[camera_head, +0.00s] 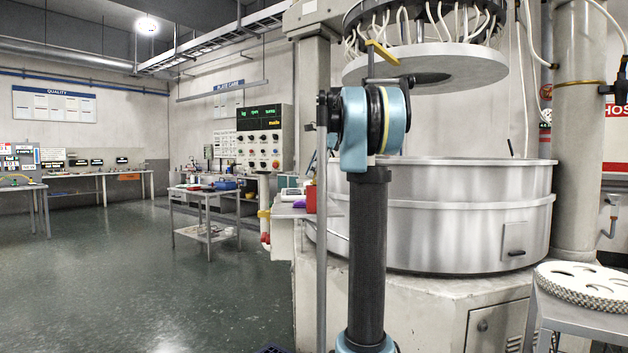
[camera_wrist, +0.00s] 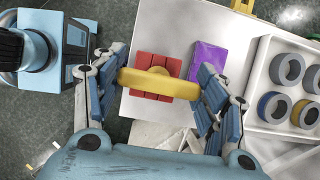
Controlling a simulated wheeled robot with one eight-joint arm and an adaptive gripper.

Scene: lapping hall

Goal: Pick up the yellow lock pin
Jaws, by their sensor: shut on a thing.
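In the wrist view my gripper (camera_wrist: 158,90) has its two blue-padded fingers on either side of the yellow lock pin (camera_wrist: 146,80). It is shut on the pin, which lies crosswise between the fingers with a rounded middle part. Behind the pin is a red grooved block (camera_wrist: 152,60) on a pale shelf; whether the pin still touches the block cannot be told. In the head view I cannot make out my gripper or the pin; my arm stands in front of the machine.
A purple packet (camera_wrist: 207,62) lies right of the red block. A white tray (camera_wrist: 256,75) with several grey, blue and yellow rings is at the right. A large steel drum (camera_head: 460,215) stands beside the shelf. A steel cart (camera_head: 205,190) stands further back; floor at left is open.

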